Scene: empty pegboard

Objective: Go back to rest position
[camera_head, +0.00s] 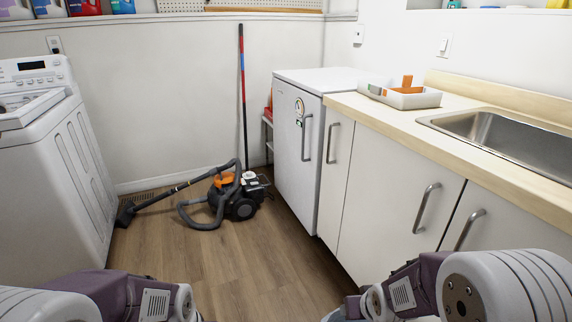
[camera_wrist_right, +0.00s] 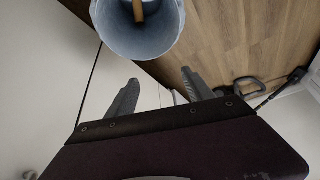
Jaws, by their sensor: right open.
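My right gripper (camera_wrist_right: 160,95) shows in the right wrist view with its two grey fingers spread apart. Nothing is between the fingers. In the head view my right arm comes in at the bottom right in front of the cabinets, and its gripper is out of the picture. My left arm shows at the bottom left, and its gripper is also out of view.
A washer (camera_head: 48,150) stands left and a white fridge (camera_head: 299,145) beside the cabinets (camera_head: 390,185). A vacuum cleaner (camera_head: 240,200) lies on the floor. The wrist view shows a pale blue bucket (camera_wrist_right: 112,35) beyond the fingers. The central floor (camera_head: 250,275) is clear.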

